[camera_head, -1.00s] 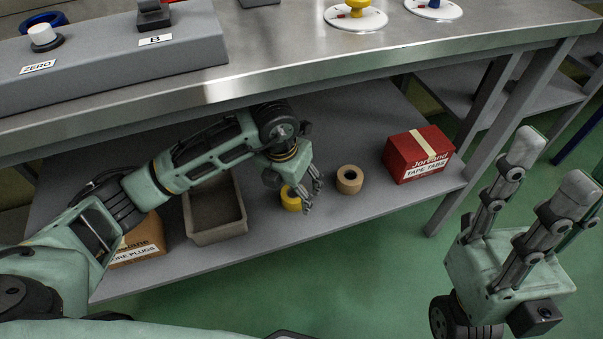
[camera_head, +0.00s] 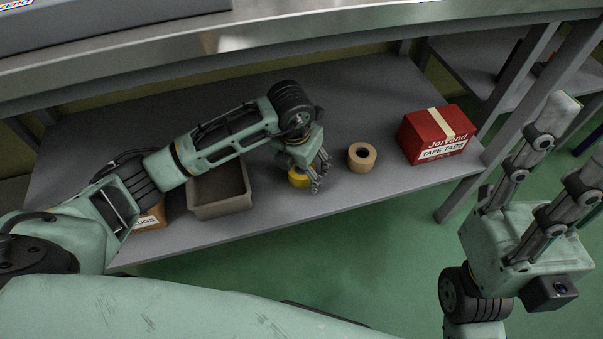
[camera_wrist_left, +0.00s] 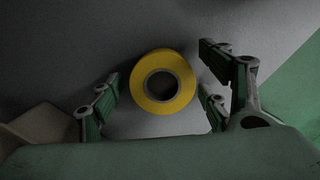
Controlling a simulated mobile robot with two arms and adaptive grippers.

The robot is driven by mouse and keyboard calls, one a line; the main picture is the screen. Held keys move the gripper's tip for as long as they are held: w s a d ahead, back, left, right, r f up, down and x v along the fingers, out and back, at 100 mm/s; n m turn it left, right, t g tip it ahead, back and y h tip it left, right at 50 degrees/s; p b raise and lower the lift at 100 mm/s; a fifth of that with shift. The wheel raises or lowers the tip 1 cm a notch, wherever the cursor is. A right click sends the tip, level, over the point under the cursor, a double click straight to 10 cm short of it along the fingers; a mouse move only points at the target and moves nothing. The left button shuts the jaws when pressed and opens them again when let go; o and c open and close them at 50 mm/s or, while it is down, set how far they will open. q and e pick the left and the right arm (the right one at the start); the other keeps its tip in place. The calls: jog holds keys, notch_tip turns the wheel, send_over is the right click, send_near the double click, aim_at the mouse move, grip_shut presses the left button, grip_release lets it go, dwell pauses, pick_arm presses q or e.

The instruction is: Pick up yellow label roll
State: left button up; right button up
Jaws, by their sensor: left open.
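The yellow label roll (camera_head: 297,181) lies flat on the lower shelf under the bench, partly hidden by my left gripper in the head view. In the left wrist view the yellow label roll (camera_wrist_left: 144,88) shows whole, its dark hole facing the camera. My left gripper (camera_head: 319,178) is over the roll and points down. In the left wrist view its fingers (camera_wrist_left: 160,92) are open, one side left and the other right of the roll, with gaps between. My right gripper (camera_head: 570,140) is raised at the right, fingers up and spread apart, holding nothing.
A tan roll (camera_head: 361,157) sits just right of the yellow one. A red tape tabs box (camera_head: 437,135) stands farther right. A grey-brown bin (camera_head: 221,211) and a cardboard box (camera_head: 152,217) are to the left. The steel bench top (camera_head: 330,32) overhangs the shelf (camera_head: 350,95).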

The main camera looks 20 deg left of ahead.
pick_arm(q)
jog(key=c, duration=1.2)
jog(key=shift+r, duration=0.1)
